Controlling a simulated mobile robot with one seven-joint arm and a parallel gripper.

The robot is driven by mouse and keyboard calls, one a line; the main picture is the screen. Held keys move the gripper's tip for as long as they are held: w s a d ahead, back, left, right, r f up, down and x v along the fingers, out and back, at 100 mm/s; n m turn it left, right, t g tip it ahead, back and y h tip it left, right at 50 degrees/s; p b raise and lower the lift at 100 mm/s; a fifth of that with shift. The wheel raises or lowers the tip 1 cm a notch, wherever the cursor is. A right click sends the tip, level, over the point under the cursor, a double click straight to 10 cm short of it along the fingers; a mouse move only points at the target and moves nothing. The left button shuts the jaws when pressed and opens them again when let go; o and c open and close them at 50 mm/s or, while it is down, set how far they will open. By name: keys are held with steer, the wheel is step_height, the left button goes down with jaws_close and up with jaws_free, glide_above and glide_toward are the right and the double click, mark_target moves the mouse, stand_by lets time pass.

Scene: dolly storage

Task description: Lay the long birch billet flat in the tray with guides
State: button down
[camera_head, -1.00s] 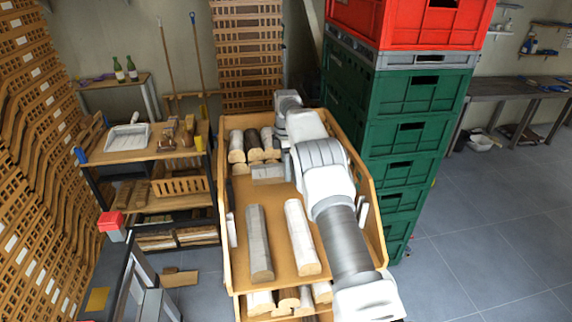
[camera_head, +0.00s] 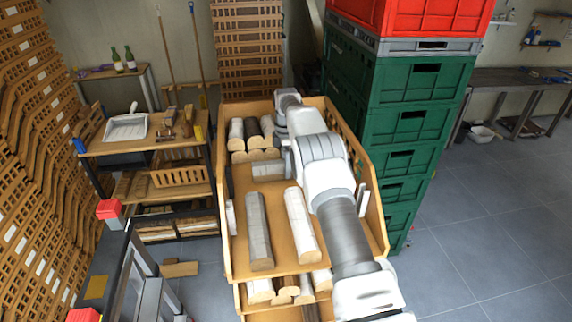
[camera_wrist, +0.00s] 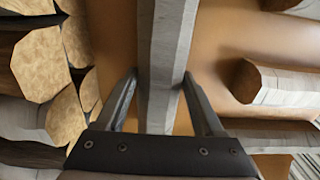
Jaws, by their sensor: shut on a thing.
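The long birch billet (camera_wrist: 165,40) is a pale grey bar between my two fingers in the wrist view. In the head view its visible left part (camera_head: 268,170) lies crosswise over the wooden tray with guides (camera_head: 278,205); my arm hides the rest. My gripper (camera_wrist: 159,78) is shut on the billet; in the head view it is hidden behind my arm. White upright guides stand at the tray's left side (camera_head: 231,217) and right side (camera_head: 362,196). I cannot tell whether the billet touches the tray floor.
A log stack (camera_head: 252,135) fills the tray's back. A grey log (camera_head: 259,230) and a white log (camera_head: 302,225) lie lengthwise in front. Tall green crates (camera_head: 405,120) stand close on the right, a workbench (camera_head: 145,142) on the left. More logs lie on the lower level (camera_head: 285,290).

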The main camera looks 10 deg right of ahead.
steer(key=shift+f, duration=0.35)
jaws_free()
steer(key=shift+f, duration=0.1)
steer(key=shift+r+p, duration=0.85)
steer(key=shift+r, duration=0.75)
step_height(320, 180, up, 7)
steer(key=shift+r, duration=0.2)
